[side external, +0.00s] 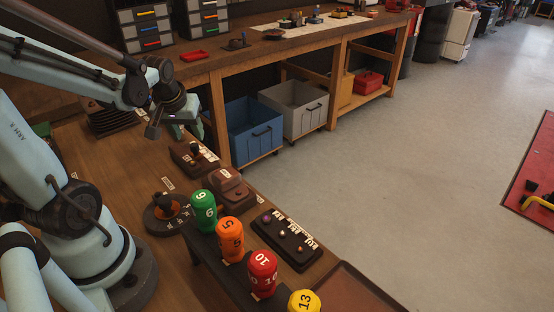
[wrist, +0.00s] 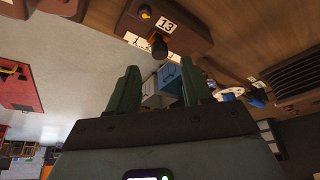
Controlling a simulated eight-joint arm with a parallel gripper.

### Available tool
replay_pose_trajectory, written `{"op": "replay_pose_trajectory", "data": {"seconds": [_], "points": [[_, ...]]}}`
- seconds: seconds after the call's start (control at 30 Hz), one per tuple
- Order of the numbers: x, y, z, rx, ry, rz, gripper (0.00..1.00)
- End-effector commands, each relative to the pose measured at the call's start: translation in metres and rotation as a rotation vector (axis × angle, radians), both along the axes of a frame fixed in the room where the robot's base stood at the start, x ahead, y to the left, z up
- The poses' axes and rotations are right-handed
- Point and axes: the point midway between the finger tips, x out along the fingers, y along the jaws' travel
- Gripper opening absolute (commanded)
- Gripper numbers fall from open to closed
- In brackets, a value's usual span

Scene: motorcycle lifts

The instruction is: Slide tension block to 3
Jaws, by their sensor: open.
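My gripper (side external: 187,130) hangs over the wooden bench. Its two green fingers are apart with nothing between them in the wrist view (wrist: 158,88). A brown box with a dark knob and a white marked card (side external: 192,157) sits just below and right of the gripper. Another brown unit with a raised block (side external: 230,188) sits nearer the camera. I cannot tell which of them carries the tension block, or its setting.
A round dial base (side external: 167,214) stands on the bench (side external: 140,190). A dark panel with several small knobs (side external: 286,240) lies at the right edge. Green (side external: 205,208), orange (side external: 230,237), red (side external: 262,272) and yellow (side external: 303,301) numbered knobs stand in front.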

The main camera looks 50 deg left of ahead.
Motion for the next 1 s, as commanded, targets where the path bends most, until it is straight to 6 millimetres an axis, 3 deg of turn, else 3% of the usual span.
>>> {"op": "replay_pose_trajectory", "data": {"seconds": [0.5, 0.97, 1.0], "points": [[0.012, 0.012, -0.041, -0.001, -0.001, 0.001, 0.50], [0.013, 0.013, -0.046, -0.001, -0.001, 0.000, 0.50], [0.013, 0.013, -0.046, -0.001, -0.001, 0.000, 0.44]]}}
